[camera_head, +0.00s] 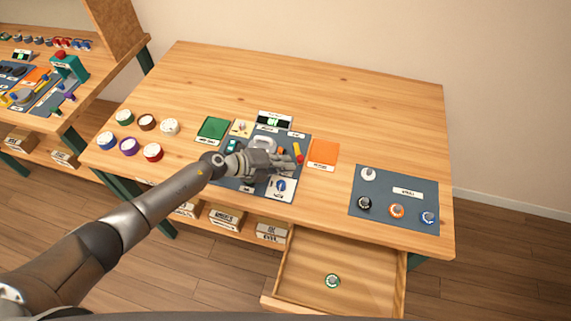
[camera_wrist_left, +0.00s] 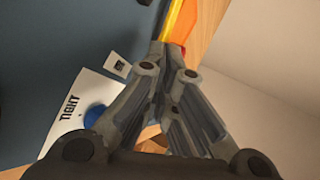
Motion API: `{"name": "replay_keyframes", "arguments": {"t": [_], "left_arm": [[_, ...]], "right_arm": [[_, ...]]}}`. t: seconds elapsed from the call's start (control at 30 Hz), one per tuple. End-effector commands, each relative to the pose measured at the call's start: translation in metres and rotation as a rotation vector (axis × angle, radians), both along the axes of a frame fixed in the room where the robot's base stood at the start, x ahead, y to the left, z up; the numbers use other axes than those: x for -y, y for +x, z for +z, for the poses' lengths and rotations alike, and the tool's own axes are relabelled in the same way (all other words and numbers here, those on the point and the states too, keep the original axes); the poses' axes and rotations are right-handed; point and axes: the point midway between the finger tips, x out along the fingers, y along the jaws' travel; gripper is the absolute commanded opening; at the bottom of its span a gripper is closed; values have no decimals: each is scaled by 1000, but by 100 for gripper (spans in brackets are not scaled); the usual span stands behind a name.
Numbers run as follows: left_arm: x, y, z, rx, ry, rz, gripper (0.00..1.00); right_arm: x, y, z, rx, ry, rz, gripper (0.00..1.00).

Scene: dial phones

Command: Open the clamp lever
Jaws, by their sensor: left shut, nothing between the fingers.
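The clamp lever (camera_head: 298,151), yellow with a red end, stands at the right side of the blue-grey work mat (camera_head: 229,183) on the wooden table. My left gripper (camera_head: 292,162) is over the mat, its fingertips close to the lever. In the left wrist view the fingers of my left gripper (camera_wrist_left: 168,55) are closed together with nothing between them, and a yellow bar (camera_wrist_left: 173,20), which looks like the lever, runs up from just beyond the tips. I cannot tell whether they touch. My gripper and arm hide part of the mat and the clamp. My right gripper is not in view.
An orange pad (camera_head: 323,153) lies right of the lever, and a green pad (camera_head: 213,129) left of the mat. A white card with a blue knob (camera_head: 281,185) is in front of the gripper. A drawer (camera_head: 375,277) stands open below. The table's back is clear.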

Motion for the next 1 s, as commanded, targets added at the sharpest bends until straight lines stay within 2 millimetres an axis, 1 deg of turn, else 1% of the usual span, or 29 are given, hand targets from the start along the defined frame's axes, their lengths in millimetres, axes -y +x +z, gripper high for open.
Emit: {"name": "replay_keyframes", "arguments": {"t": [0.17, 0.27, 0.37, 0.7, 0.87, 1.0], "left_arm": [[-2, -1, 1, 0, 1, 0, 0], [-8, -3, 4, 2, 2, 0, 0], [-18, -9, 10, 1, 3, 0, 0], [-69, -34, 43, 0, 2, 0, 0], [-85, -43, 54, -1, 1, 0, 0], [-92, -46, 59, -1, 1, -1, 0]], "right_arm": [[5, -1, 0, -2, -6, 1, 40], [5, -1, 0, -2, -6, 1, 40], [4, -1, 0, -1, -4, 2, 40], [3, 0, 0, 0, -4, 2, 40], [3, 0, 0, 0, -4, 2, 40], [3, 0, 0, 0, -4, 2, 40]]}}
